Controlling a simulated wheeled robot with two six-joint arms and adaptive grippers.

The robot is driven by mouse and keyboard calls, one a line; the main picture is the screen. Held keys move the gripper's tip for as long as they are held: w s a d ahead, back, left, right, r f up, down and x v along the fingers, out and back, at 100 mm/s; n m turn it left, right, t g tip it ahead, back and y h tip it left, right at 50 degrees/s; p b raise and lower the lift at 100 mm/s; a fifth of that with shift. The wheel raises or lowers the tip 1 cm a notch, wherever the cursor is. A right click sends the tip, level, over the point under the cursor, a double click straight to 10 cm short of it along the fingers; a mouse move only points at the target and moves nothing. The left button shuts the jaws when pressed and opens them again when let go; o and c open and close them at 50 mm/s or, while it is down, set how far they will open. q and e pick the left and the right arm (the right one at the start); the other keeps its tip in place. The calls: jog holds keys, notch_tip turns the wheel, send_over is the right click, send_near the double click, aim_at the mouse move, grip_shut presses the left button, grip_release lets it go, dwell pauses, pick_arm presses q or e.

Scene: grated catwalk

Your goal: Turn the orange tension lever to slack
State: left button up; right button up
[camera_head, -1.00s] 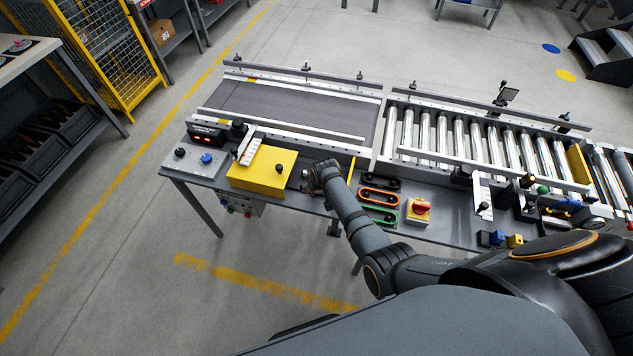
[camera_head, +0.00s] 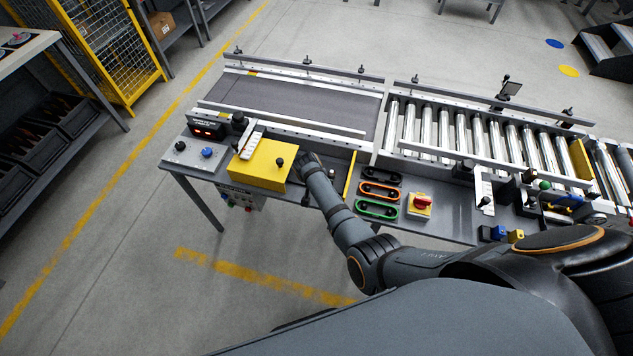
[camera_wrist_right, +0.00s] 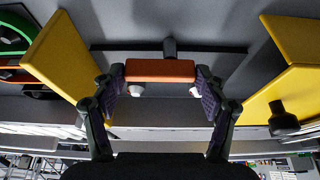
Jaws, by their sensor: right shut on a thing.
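The orange tension lever (camera_wrist_right: 160,71) shows in the right wrist view as a short orange bar lying across between my fingertips. My right gripper (camera_wrist_right: 160,88) is shut on it, with one dark ribbed finger pad at each end. In the head view my right gripper (camera_head: 308,160) reaches into the gap just right of the yellow box, and my own arm and gripper hide the lever there. The angle of the lever on its mount is hard to tell. My left gripper is in neither view.
The yellow box (camera_head: 263,165) with a black knob stands close left of my gripper. A yellow plate (camera_head: 351,175) stands to the right, beside black, orange and green handles (camera_head: 379,190). The belt conveyor (camera_head: 290,108) lies behind. A red rotary switch (camera_head: 421,203) is farther right.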

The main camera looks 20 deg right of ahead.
dwell(0.3)
jog(key=o, duration=1.1)
jog(key=shift+o, duration=0.2)
